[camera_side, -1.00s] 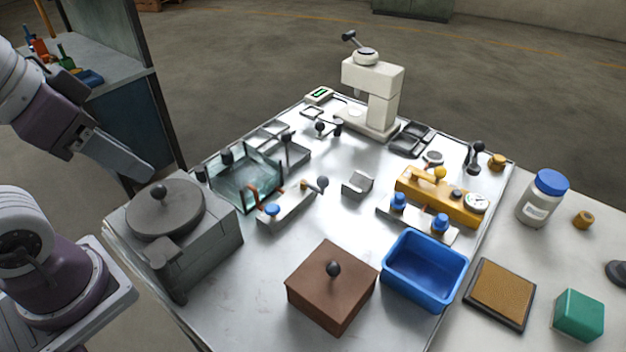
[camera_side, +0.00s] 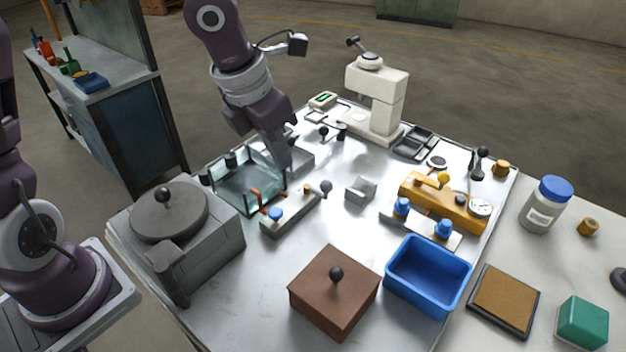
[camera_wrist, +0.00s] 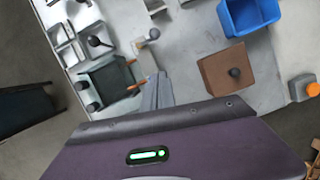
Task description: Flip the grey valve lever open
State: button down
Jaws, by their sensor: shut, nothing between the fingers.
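The grey valve lever (camera_side: 325,187) ends in a round grey ball and sits at the far right end of a pale valve block (camera_side: 288,217). The block also carries a blue knob (camera_side: 275,214). In the wrist view the lever's grey ball (camera_wrist: 154,33) shows beyond my fingertips. My gripper (camera_side: 283,168) is shut and empty, pointing down beside the glass tank, to the left of and behind the lever. It is apart from the lever in the picture. The wrist view shows its closed fingers (camera_wrist: 156,76) near the block.
The glass tank (camera_side: 232,185) with orange pipe pieces stands left of the valve block. A small metal holder (camera_side: 361,190) lies to the right. The grey furnace (camera_side: 205,250), brown lidded box (camera_side: 330,295) and blue bin (camera_side: 410,282) stand nearer. Bare tabletop lies between them.

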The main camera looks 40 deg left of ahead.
jog(key=w+d+f, duration=0.1)
jog(key=w+f, duration=0.5)
jog(key=f, duration=0.4)
jog(key=shift+w+d+f, duration=0.15)
jog(key=shift+w+d, duration=0.05)
jog(key=shift+w, duration=0.2)
